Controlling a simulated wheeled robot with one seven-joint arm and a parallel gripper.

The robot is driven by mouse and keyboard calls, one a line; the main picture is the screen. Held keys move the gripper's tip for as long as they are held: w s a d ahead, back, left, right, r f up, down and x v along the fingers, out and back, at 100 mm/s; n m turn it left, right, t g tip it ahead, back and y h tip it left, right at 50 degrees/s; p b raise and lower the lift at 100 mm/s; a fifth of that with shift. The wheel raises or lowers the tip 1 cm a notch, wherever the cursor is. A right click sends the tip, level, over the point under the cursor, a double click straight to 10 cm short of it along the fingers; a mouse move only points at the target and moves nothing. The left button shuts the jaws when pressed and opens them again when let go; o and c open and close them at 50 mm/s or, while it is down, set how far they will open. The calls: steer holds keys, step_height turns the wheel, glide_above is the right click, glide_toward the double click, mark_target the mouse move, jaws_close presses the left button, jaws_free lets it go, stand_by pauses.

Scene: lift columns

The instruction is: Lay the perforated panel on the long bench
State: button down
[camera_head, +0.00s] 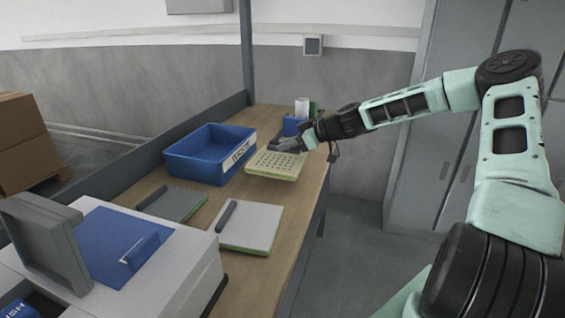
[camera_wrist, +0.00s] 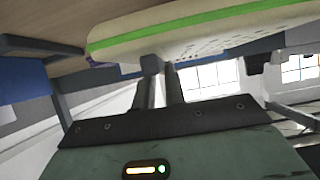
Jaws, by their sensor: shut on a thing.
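The perforated panel (camera_head: 276,164) is cream with rows of holes and a green edge. It is over the far part of the long wooden bench (camera_head: 272,220), to the right of the blue bin. My gripper (camera_head: 290,146) is shut on the panel's far edge. In the wrist view the panel (camera_wrist: 210,32) fills the top, and my gripper's fingers (camera_wrist: 160,75) meet its edge. I cannot tell whether the panel touches the bench or hangs just above it.
A blue bin (camera_head: 186,166) stands on the bench's left side. A white-topped panel (camera_head: 262,228) and a grey one (camera_head: 184,206) lie nearer. A grey machine (camera_head: 190,262) fills the near end. A white roll (camera_head: 301,107) and a small blue box (camera_head: 291,125) stand behind my gripper.

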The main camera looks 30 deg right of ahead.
mark_target(287, 159)
steer(key=shift+f, duration=2.45)
steer(key=shift+f, duration=0.1)
steer(key=c, duration=1.5)
jaws_free()
steer(key=shift+o, duration=0.2)
steer(key=b+v, duration=0.1)
steer(key=v, duration=1.1)
steer(key=shift+d, duration=0.1)
